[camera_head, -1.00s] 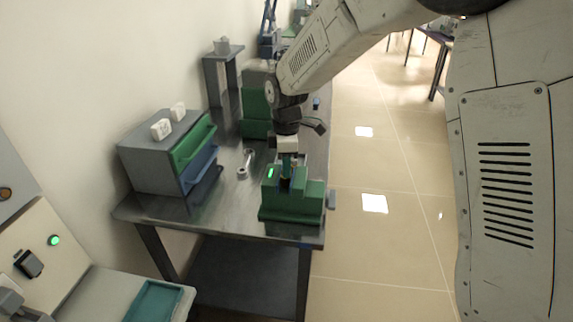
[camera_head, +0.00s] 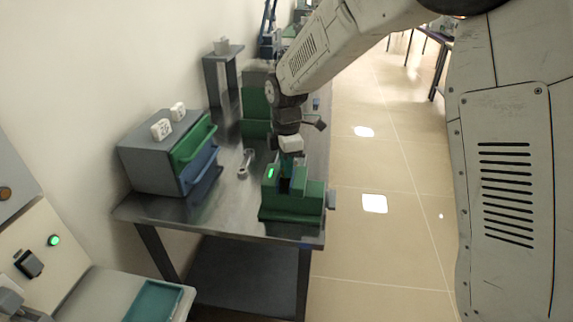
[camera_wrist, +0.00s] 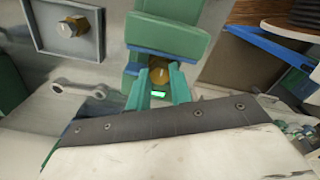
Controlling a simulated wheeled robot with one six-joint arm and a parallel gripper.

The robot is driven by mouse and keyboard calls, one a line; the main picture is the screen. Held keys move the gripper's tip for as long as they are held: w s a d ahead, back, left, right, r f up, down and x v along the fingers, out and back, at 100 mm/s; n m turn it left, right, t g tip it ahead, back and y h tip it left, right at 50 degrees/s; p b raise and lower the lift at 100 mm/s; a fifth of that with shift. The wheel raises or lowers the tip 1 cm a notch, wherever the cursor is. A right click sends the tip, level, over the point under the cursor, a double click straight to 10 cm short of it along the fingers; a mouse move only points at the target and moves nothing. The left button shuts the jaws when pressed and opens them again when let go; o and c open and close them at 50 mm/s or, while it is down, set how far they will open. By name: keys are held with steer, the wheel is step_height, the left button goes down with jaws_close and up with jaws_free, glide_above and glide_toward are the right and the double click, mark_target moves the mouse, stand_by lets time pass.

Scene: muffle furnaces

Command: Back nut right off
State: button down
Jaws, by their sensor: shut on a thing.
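The nut is a round brass piece (camera_wrist: 159,74), seen in the wrist view between the two teal fingers of my gripper (camera_wrist: 160,83). The fingers are shut on it, one on each side. It sits at the green fixture (camera_wrist: 168,37). In the head view my gripper (camera_head: 289,170) points down into this green fixture (camera_head: 291,211), which stands at the near right end of the steel bench. There the nut is hidden behind the fingers and the fixture.
A wrench (camera_head: 246,163) lies on the bench (camera_head: 222,213) left of the fixture. A grey cabinet (camera_head: 150,167) with a green drawer and a blue drawer stands against the wall. A green light (camera_head: 271,173) glows on the fixture. The floor to the right is clear.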

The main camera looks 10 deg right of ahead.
steer(key=c, duration=1.2)
jaws_free()
steer(key=shift+c, duration=0.2)
steer(key=shift+r, duration=0.1)
step_height(320, 180, up, 8)
steer(key=shift+f, duration=0.15)
